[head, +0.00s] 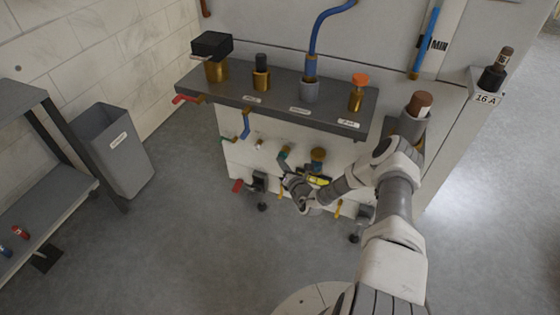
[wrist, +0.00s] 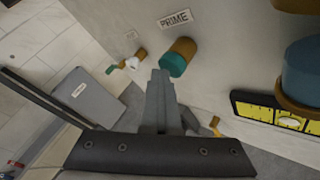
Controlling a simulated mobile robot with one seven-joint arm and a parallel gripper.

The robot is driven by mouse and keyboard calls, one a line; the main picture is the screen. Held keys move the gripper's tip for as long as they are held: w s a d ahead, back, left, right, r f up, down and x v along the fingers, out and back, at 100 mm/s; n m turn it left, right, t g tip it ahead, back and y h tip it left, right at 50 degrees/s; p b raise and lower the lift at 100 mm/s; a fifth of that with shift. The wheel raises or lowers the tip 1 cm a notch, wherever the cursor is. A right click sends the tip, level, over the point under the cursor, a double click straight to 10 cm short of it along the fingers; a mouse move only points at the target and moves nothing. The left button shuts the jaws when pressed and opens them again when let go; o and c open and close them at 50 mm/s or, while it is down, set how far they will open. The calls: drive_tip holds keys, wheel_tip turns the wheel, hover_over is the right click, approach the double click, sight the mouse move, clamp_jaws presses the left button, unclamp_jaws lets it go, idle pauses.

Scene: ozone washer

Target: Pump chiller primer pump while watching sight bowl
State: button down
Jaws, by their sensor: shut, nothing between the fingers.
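The primer pump knob (wrist: 174,62) is a teal cap on a brass body, under a PRIME label (wrist: 174,18) on the machine's pale front panel. My gripper (wrist: 160,76) is shut and empty, its fingertips beside the teal cap in the wrist view. I cannot tell whether they touch it. In the head view my gripper (head: 288,176) is low at the panel, just below the teal knob (head: 284,154). What looks like the sight bowl (wrist: 302,72) is a blue bowl with a brass collar, cut off at the right edge of the wrist view. Its level is not readable.
A yellow and black strip (wrist: 275,112) is on the panel below the bowl. A small green-tipped valve (wrist: 125,63) is left of the knob. A shelf (head: 270,98) with brass fittings overhangs the panel. A grey bin (head: 115,155) stands left; the floor between is clear.

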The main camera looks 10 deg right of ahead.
drive_tip(key=shift+d+r, duration=0.1)
drive_tip(key=shift+d, duration=0.05)
drive_tip(key=shift+s+a+p, duration=0.95)
drive_tip(key=shift+s+p, duration=0.1)
drive_tip(key=shift+s, duration=0.2)
drive_tip(key=s+a+p, duration=0.1)
drive_tip(key=s, duration=0.1)
drive_tip(key=s+a+p, duration=0.1)
drive_tip(key=s+a, duration=0.1)
drive_tip(key=shift+p, duration=0.35)
drive_tip(key=shift+s, duration=0.1)
